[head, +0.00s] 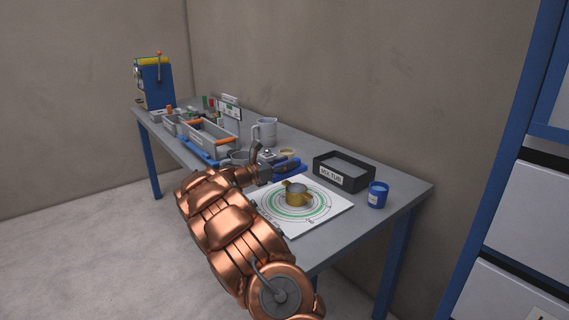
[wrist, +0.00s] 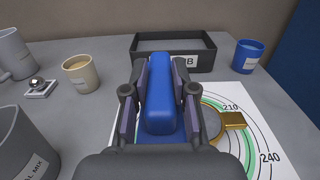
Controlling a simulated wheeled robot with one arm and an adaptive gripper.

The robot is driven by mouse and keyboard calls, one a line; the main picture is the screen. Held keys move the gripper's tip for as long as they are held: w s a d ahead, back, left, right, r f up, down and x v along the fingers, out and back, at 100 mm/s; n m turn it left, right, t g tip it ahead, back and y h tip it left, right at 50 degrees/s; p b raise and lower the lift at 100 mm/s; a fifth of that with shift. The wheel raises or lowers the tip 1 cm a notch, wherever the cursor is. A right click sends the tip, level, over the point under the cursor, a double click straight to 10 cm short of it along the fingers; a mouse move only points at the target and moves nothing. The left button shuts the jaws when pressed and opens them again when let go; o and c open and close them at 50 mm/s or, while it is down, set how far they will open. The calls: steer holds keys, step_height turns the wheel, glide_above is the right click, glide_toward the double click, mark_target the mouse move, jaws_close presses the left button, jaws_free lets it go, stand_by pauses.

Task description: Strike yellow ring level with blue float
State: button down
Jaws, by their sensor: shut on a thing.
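My gripper (head: 272,172) is shut on the blue float (wrist: 160,92), holding it by its long rounded grip between the two fingers; it also shows in the head view (head: 291,166). The float's underside is hidden, so I cannot tell its exact height above the table. The yellow ring (head: 299,200) has side lugs and sits on a white sheet (head: 334,203) with green and dark circles. Grey material shows at the ring's top in the head view. In the wrist view the ring (wrist: 233,120) is right of the float, partly hidden by my right finger.
A beige cup (wrist: 82,77), grey pot (wrist: 25,145), steel ball (wrist: 38,83) and grey jug (wrist: 13,55) stand left. A tool caddy (head: 212,140) is farther left.

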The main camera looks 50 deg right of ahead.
mark_target(291, 173)
steer(key=shift+f+b, duration=0.9)
steer(key=shift+f, duration=0.4)
steer(key=shift+s+f, duration=0.1)
steer(key=shift+s+a+b, duration=0.45)
steer(key=shift+s+b, duration=1.1)
steer(key=shift+s+a+b, duration=0.45)
steer(key=shift+s+b, duration=1.15)
steer(key=shift+s+a+b, duration=0.45)
steer(key=shift+s+b, duration=1.1)
steer(key=shift+r, duration=0.25)
steer(key=shift+w+d+p, duration=0.15)
steer(key=shift+w+p, duration=0.4)
steer(key=shift+p, duration=0.2)
steer(key=shift+w+d+f+p, duration=0.1)
steer(key=shift+w+d+p, duration=0.15)
steer(key=shift+w+p, duration=0.65)
steer(key=shift+w+d+r+p, duration=0.1)
steer(key=shift+w+d+p, duration=0.15)
steer(key=shift+w+p, duration=0.65)
steer(key=shift+w+d+f+p, duration=0.1)
steer(key=shift+w+d+p, duration=0.15)
steer(key=shift+w+p, duration=0.65)
steer(key=shift+w+d+p, duration=0.2)
steer(key=shift+w+p, duration=0.35)
steer(key=shift+w, duration=0.05)
steer(key=shift+w+d+p, duration=0.15)
steer(key=shift+w+p, duration=0.4)
steer(key=shift+p, duration=0.05)
steer(key=shift+r+p, duration=2.6)
steer(key=shift+r, duration=0.9)
